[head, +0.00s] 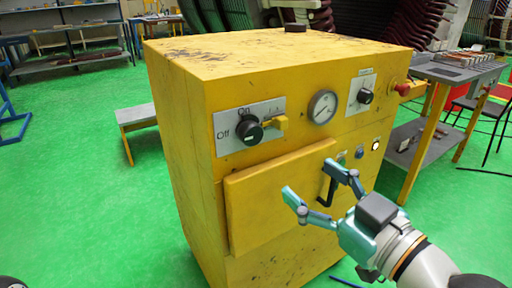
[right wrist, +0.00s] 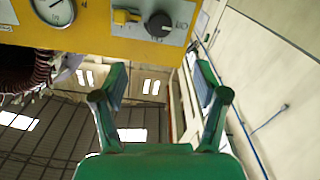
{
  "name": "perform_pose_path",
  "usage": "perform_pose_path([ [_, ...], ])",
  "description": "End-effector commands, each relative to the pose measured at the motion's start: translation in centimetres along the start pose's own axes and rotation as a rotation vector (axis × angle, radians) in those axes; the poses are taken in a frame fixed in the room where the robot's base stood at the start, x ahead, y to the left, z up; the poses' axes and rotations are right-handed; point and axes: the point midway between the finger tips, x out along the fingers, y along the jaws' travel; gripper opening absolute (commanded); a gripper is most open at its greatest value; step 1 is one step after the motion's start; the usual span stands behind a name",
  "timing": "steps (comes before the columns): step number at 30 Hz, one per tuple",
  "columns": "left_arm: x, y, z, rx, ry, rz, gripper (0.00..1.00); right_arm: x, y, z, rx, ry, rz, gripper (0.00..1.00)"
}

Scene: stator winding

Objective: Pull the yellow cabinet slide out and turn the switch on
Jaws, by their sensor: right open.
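The yellow cabinet (head: 180,130) stands in the middle of the head view. On its upper front is a grey switch plate marked On and Off with a black round knob (head: 249,131). I cannot tell which mark the knob points to. A small yellow slide (head: 276,123) sits just right of the knob. In the right wrist view, turned upside down, the slide (right wrist: 126,17) and knob (right wrist: 158,24) show at the top. My right gripper (head: 308,178) is open and empty, in front of the cabinet's front panel, below and right of the knob. My left gripper is not seen.
A round gauge (head: 322,107), a second black knob (head: 365,97) and a red button (head: 402,88) are right of the switch. The front panel (head: 255,205) has a black handle (head: 325,188) near my right gripper. A grey-topped table (head: 450,72) stands at right; green floor lies left.

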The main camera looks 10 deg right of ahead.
Motion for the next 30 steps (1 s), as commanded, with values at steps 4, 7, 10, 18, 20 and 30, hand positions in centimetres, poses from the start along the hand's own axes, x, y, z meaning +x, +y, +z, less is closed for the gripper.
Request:
perform_pose_path([
  [4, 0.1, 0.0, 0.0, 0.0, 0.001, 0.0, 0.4, 2.1, -0.1, 0.1, 0.0, -0.005, -0.003, 0.73],
  [7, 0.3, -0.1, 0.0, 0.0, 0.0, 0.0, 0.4, 3.9, -0.1, 0.2, 0.0, -0.006, -0.003, 0.73],
  [10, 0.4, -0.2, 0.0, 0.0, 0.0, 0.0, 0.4, 6.0, -0.1, 0.3, 0.0, -0.007, -0.003, 0.73],
  [18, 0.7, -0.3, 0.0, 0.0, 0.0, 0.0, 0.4, 11.8, -0.1, 0.2, 0.0, -0.005, -0.002, 0.73],
  [20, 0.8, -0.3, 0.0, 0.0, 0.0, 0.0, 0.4, 12.8, -0.1, 0.2, 0.0, -0.005, -0.002, 0.73],
  [30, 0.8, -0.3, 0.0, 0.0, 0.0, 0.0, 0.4, 15.9, 0.0, 0.1, 0.0, -0.003, 0.0, 0.73],
])
